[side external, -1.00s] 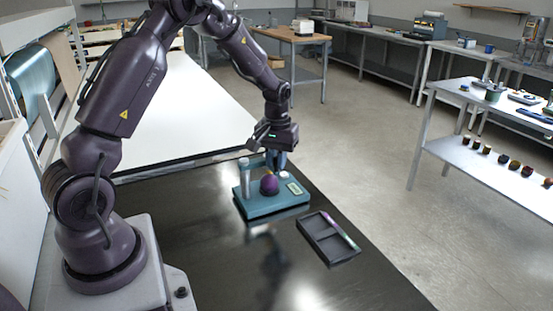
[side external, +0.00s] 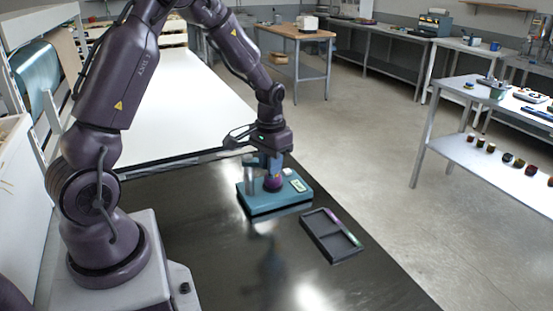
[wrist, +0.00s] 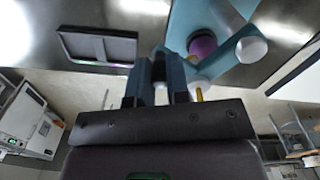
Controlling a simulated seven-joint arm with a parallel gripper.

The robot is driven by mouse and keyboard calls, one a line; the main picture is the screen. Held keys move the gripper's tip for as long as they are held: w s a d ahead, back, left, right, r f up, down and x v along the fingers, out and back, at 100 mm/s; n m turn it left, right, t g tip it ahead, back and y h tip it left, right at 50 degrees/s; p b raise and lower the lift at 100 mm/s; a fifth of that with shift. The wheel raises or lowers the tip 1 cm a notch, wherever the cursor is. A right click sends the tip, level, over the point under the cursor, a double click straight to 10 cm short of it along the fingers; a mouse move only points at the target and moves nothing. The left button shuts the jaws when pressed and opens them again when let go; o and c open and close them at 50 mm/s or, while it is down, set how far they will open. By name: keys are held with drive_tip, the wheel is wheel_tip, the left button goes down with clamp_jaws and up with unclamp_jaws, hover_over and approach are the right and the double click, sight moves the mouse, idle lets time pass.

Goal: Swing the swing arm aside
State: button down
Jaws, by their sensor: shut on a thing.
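The fixture has a teal base (side external: 262,206) on the dark table. An upright post (side external: 249,178) stands at its left. A purple ball (side external: 274,185) sits on the base, partly hidden behind my fingers. In the wrist view, the teal swing arm (wrist: 222,60) runs from the white post cap (wrist: 250,49) to my gripper (wrist: 167,65), passing beside the purple ball (wrist: 203,45). My gripper (side external: 271,168) points down and is shut at the free end of the swing arm.
A dark tray (side external: 331,236) with compartments lies on the table just right of the fixture; a purple and green bar (side external: 346,232) lies along its right side. A pale label (side external: 298,185) is on the base's right end. The table in front is clear.

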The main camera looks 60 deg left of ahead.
drive_tip(key=s+a+m, duration=0.2)
drive_tip(key=s+m, duration=0.7)
drive_tip(key=m, duration=0.3)
drive_tip(key=shift+a+m, duration=0.15)
drive_tip(key=shift+m, duration=0.25)
drive_tip(key=shift+s, duration=0.15)
drive_tip(key=c, duration=1.1)
unclamp_jaws()
wheel_tip(320, 180, up, 13)
